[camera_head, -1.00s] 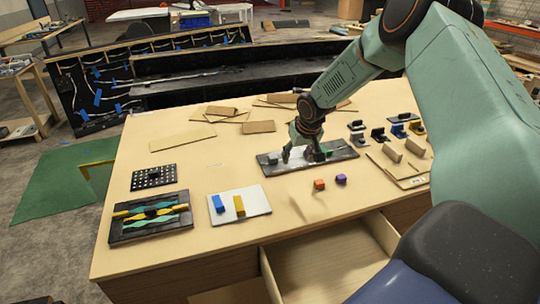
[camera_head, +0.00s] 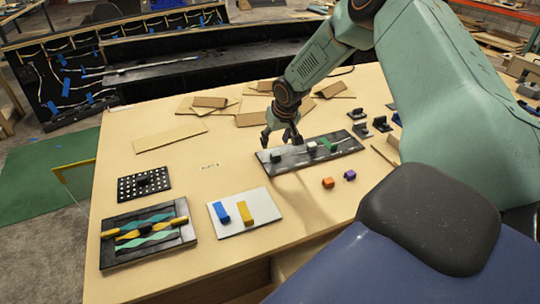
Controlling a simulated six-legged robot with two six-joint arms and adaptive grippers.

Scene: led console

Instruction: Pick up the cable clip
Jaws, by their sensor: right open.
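My right gripper (camera_head: 281,142) is open, over the left end of a dark grey plate (camera_head: 345,146) on the wooden table. On this plate are a small black piece (camera_head: 275,157) just below the fingers, a light grey piece (camera_head: 311,147) and a green piece (camera_head: 329,145). The fingers hold nothing that I can see. Several small black clip-like pieces (camera_head: 381,124) stand farther right. I cannot tell for sure which small piece is the cable clip. My left gripper is not in view.
An orange block (camera_head: 328,183) and a purple block (camera_head: 350,175) lie in front of the plate. A white board (camera_head: 262,199) holds a blue and a yellow block. A dark tray (camera_head: 120,256) and a dotted black plate (camera_head: 143,186) are at left. Cardboard pieces (camera_head: 170,138) lie behind.

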